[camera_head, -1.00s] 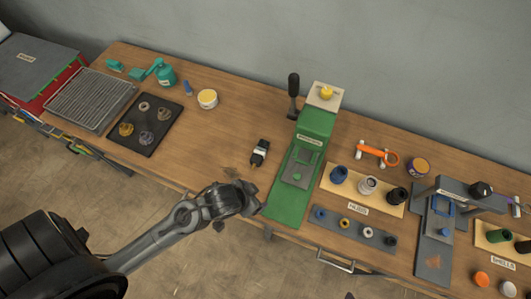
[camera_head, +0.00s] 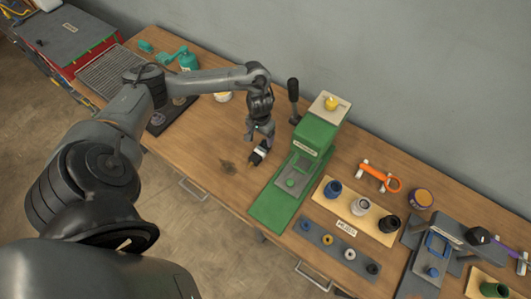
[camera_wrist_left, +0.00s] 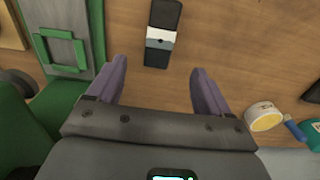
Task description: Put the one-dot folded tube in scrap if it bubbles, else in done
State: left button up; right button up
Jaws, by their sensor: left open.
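The black block with a pale and grey band (camera_wrist_left: 161,36) lies on the wood just beyond the fingertips, roughly in line with the gap. I cannot make out a one-dot folded tube, nor places marked scrap or done. My right gripper is not in view.
A green press (camera_head: 270,208) with an upright black lever (camera_head: 293,92) stands close right of the gripper. Further right are a hubs board (camera_head: 372,228), a grey strip of rings (camera_head: 314,236) and an orange tool (camera_head: 378,178). A yellow-topped tub (camera_wrist_left: 264,116) stands nearby.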

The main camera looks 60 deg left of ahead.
aim_at(260, 151)
pick_arm(q)
jog(key=shift+s+d+f, duration=0.1)
jog(key=shift+s+f, duration=0.05)
jog(key=shift+f, duration=1.5)
jog(key=shift+s+d+f, duration=0.1)
jog(key=shift+f, duration=1.5)
jog(key=shift+s+f, duration=0.15)
jog(key=shift+f, duration=1.5)
jog(key=shift+c, duration=0.5)
jog(key=shift+r, duration=0.1)
jog(key=c, duration=1.2)
